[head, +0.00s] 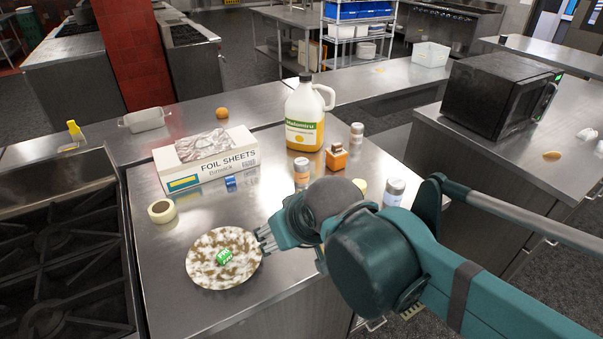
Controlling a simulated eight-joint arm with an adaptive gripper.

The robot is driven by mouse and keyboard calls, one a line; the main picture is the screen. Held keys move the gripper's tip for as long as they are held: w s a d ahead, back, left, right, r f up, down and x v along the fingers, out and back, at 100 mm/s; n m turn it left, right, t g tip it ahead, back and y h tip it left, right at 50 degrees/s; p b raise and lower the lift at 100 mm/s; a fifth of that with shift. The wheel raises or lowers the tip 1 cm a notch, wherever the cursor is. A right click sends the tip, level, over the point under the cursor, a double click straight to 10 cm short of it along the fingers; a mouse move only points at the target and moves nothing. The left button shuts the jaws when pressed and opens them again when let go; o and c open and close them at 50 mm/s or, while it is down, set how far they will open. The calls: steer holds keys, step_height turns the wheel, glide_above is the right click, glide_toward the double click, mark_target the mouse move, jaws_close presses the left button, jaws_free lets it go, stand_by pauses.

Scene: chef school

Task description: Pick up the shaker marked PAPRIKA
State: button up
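Several small shakers with grey lids stand on the steel counter. One shaker (301,172) with orange-brown contents stands left of the square orange bottle (337,157). Another shaker (357,133) stands behind that bottle, and a third shaker (394,188) stands at the right, partly hidden by my arm. Their labels are too small to read, so I cannot tell which says PAPRIKA. My gripper (265,239) is at the right rim of the speckled plate (205,247), in front of the shakers. Its fingertips look apart, with nothing seen between them.
A green-and-white block (224,256) lies on the plate. A foil sheets box (205,160), tape roll (161,211), blue roll (231,184) and large jug (304,115) stand around the counter. A stove (62,260) is left, a microwave (500,92) right.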

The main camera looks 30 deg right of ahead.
steer(key=shift+w+r, duration=0.1)
steer(key=shift+r, duration=0.05)
steer(key=m+g+h+p, duration=0.3)
steer(key=m+p, duration=0.4)
steer(key=p, duration=1)
glide_toward(301, 162)
step_height(301, 162, down, 3)
steer(key=w, duration=0.1)
steer(key=shift+w+d+f+m+g, duration=0.3)
steer(key=shift+d+f, duration=0.1)
steer(key=shift+d, duration=0.2)
steer(key=shift+f, duration=0.15)
steer(key=shift+x, duration=1.2)
